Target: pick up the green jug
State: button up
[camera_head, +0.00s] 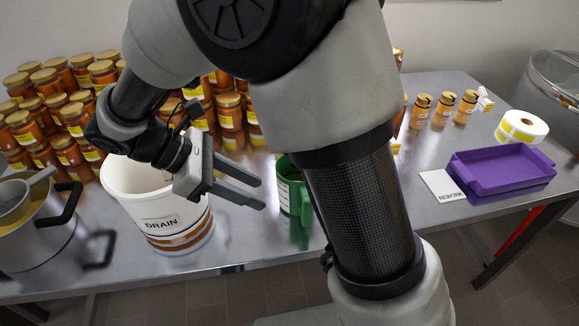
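The green jug (291,190) stands on the metal table just right of centre, with a pale label on its side. My arm hides its right part. My gripper (262,195) is left of the jug and points toward it. Its two fingers are apart with a gap between them, and I see nothing held in them. The fingertips lie close to the jug's left side in the picture; I cannot tell whether they touch it.
A white bucket labelled DRAIN (158,212) stands below my wrist. A steel pot (38,232) is at the left. Many honey jars (70,117) are stacked behind. A purple tray (502,170), a REWORK card (441,186) and a label roll (522,128) lie at the right.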

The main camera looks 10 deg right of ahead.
jog(key=x, duration=0.5)
jog(key=b+x, duration=0.1)
jog(key=x, duration=0.5)
jog(key=b+x, duration=0.1)
jog(key=x, duration=0.4)
jog(key=shift+w+d, duration=0.3)
jog(key=shift+d, duration=0.15)
grip_shut()
